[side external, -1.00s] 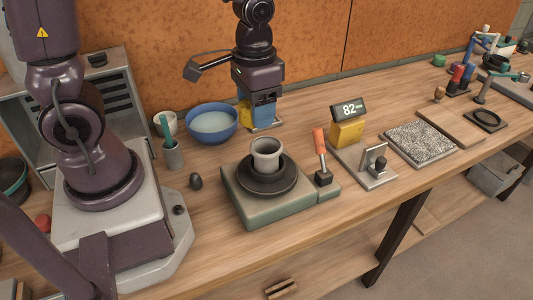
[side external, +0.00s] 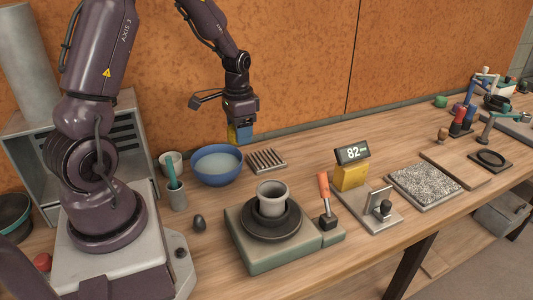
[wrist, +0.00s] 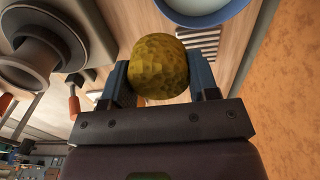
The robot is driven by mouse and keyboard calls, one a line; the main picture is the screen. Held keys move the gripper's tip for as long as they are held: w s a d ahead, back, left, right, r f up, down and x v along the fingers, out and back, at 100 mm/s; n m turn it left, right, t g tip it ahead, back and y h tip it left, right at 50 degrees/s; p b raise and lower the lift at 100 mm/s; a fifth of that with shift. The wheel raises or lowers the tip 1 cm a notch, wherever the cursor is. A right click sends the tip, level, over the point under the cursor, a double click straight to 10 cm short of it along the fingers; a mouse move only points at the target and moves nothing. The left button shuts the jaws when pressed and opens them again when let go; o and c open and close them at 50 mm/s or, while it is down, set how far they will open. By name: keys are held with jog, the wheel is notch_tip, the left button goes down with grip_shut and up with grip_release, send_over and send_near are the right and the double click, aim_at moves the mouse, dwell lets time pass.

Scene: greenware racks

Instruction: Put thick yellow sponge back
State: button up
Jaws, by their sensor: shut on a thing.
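The thick yellow sponge (wrist: 160,68) is held between the two blue fingers of my gripper (wrist: 160,85) in the wrist view. In the side external view, my gripper (side external: 240,134) hangs in the air above and behind the slatted metal rack (side external: 266,160), with a sliver of yellow showing beside the blue fingers. The rack lies on the table just right of the blue bowl (side external: 217,175) and looks empty in the side external view. In the wrist view, the rack (wrist: 204,44) is partly hidden behind the sponge.
A wheel with a dark disc and a grey pot (side external: 272,200) stands in front of the rack. An orange-handled tool (side external: 324,188) and a yellow scale display (side external: 351,165) are to its right. A cup (side external: 177,196) with a teal tool is left. Bare table lies right of the rack.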

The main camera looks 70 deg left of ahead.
jog(key=w+a+f, duration=0.4)
jog(key=w, duration=0.3)
send_over(267, 157)
notch_tip(267, 157, down, 5)
jog(key=shift+w+f, duration=0.15)
jog(key=shift+f, duration=1.5)
jog(key=shift+f, duration=0.15)
jog(key=o, duration=0.8)
